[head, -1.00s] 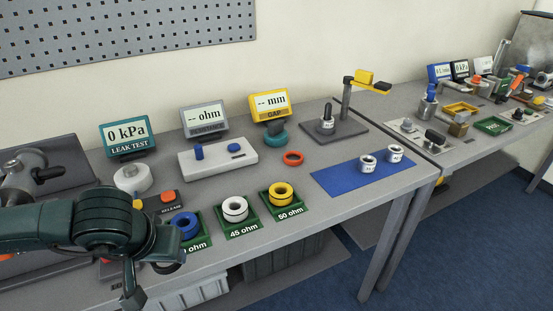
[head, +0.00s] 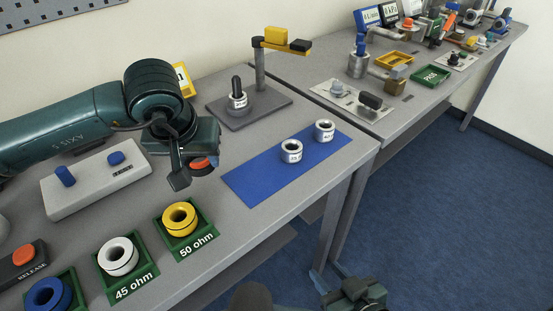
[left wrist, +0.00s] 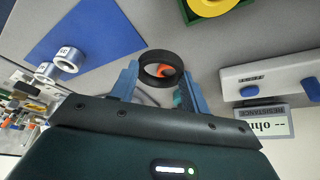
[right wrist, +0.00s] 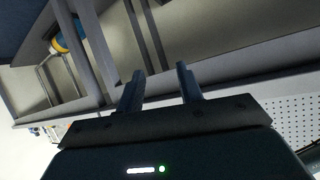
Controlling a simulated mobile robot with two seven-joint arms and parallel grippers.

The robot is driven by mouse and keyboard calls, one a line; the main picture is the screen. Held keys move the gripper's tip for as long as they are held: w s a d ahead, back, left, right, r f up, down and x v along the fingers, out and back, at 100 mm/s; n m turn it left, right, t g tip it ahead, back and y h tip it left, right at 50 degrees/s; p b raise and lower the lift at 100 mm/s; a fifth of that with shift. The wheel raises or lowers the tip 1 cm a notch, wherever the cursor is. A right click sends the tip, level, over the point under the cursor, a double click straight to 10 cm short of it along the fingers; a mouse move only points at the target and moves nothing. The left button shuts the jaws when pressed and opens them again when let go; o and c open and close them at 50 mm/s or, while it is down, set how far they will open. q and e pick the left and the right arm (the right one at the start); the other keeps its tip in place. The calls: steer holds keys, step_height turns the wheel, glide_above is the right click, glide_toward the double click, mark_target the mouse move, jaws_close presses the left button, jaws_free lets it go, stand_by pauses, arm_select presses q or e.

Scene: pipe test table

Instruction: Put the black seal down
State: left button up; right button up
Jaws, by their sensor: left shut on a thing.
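My left gripper (head: 186,178) is over the table, beside the blue mat (head: 252,186). In the left wrist view its fingers (left wrist: 163,80) are shut on the black seal (left wrist: 145,68), a dark ring held between the fingertips. The orange ring (left wrist: 166,72) shows through the seal's hole, on the table below. In the head view the seal is hidden behind the gripper, and the orange ring (head: 201,163) is partly covered by it. My right gripper (head: 335,287) is low at the bottom edge, off the table. The right wrist view shows its fingers (right wrist: 158,85) apart and empty.
Two white-labelled metal fittings (head: 291,151) stand on the mat. Green trays hold a yellow ring (head: 180,219), a white ring (head: 118,256) and a blue ring (head: 48,295). A grey tester (head: 95,182) is at left.

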arm_select(q)
step_height(320, 180, up, 3)
steer(key=m+b, duration=0.1)
steer(key=b, duration=0.1)
glide_above(254, 179)
steer(key=s, duration=0.1)
step_height(254, 179, down, 6)
steer(key=shift+s+a+r, duration=0.1)
steer(key=shift+s+a, duration=0.05)
step_height(254, 179, down, 4)
steer(key=shift+r, duration=0.1)
steer(key=shift+f, duration=0.25)
steer(key=o, duration=0.5)
steer(key=shift+f, duration=0.1)
steer(key=o, duration=0.4)
arm_select(e)
steer(key=shift+s+d+f+m, duration=0.15)
steer(key=shift+s+f+m, duration=0.2)
steer(key=shift+f, duration=0.15)
arm_select(q)
steer(key=shift+o, duration=0.2)
